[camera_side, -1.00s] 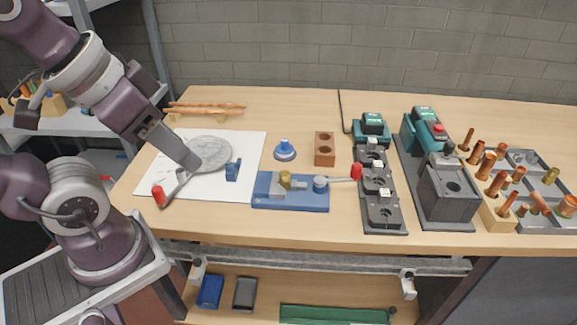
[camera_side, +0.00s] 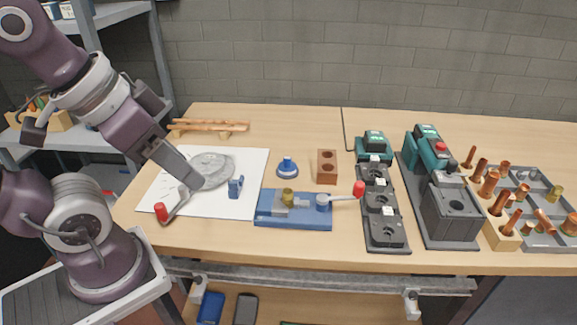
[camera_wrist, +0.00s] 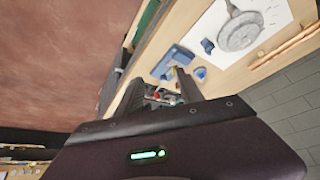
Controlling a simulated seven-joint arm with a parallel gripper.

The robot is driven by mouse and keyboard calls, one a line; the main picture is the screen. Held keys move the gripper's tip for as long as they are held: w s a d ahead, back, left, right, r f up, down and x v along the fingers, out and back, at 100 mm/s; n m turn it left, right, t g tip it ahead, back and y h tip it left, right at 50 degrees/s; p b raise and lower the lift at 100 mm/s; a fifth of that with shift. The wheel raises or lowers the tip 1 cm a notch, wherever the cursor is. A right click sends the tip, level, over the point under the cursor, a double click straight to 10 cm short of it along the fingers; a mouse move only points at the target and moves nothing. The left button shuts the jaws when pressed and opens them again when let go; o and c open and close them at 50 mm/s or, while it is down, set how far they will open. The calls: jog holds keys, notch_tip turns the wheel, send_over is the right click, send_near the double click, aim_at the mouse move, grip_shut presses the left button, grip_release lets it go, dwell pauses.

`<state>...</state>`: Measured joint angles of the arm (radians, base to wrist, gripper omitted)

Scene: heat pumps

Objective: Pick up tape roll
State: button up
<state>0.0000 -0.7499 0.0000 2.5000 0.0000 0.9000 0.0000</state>
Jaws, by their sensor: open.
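No thing is clearly recognisable as a tape roll. A small round blue and white piece (camera_side: 287,168), possibly the tape roll, stands on the bench just right of the white paper. It also shows in the wrist view (camera_wrist: 201,73), beyond my fingers. My gripper (camera_side: 197,182) is over the white paper in the side view, to the left of that piece and apart from it. In the wrist view, my two dark fingers (camera_wrist: 158,90) are spread with nothing clearly held between them. The gap between the fingertips is small and partly cluttered by the background.
Nearby are a blue fixture (camera_side: 270,215) with a red-ended lever, a brown two-hole block (camera_side: 327,166) and copper pipes (camera_side: 210,126). Dark machines stand right.

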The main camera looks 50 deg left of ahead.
jog(key=o, duration=0.6)
jog(key=n+g, duration=0.6)
jog(key=n, duration=1.4)
send_over(287, 157)
jog(key=f, duration=1.6)
jog(key=shift+d+f, duration=0.1)
jog(key=shift+d, duration=0.25)
jog(key=f, duration=0.7)
jog(key=shift+a+f, duration=0.15)
jog(key=shift+a, duration=0.1)
